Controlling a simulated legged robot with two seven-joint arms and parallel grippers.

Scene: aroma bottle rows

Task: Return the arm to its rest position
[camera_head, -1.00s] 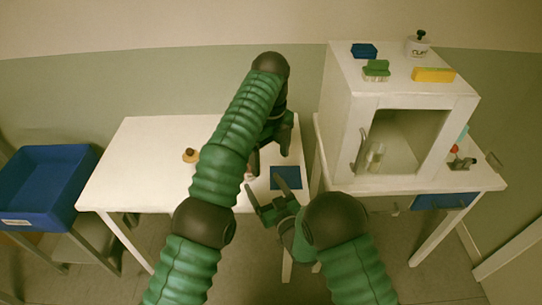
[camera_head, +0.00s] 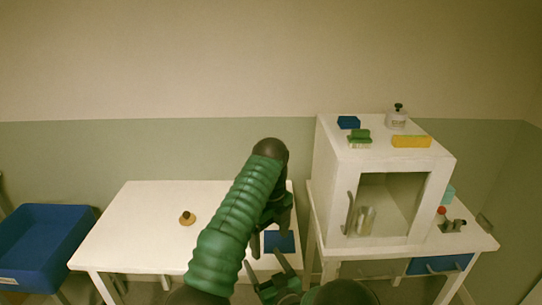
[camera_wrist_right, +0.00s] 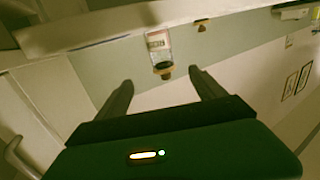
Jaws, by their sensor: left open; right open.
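My left arm rises from the bottom and bends at its dark elbow. Its gripper (camera_head: 271,244) hangs down, open, over the white table (camera_head: 140,235) beside a blue mat (camera_head: 281,238). My right gripper (camera_head: 268,268) is just in front, low in the head view, open with nothing between its fingers. In the right wrist view the right gripper (camera_wrist_right: 162,82) also shows open. A clear bottle with a label (camera_wrist_right: 158,43) appears upside down beyond its fingers there, apart from them. My right arm is mostly cut off at the bottom edge.
A white cabinet (camera_head: 333,165) on a second table holds a glass vessel (camera_head: 366,221) inside. A blue block (camera_head: 348,122), a green brush (camera_head: 360,139), a yellow block (camera_head: 411,141) and a jar (camera_head: 396,119) stand on top. A blue bin (camera_head: 40,240) stands left. A small brown-topped item (camera_head: 187,218) is on the table.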

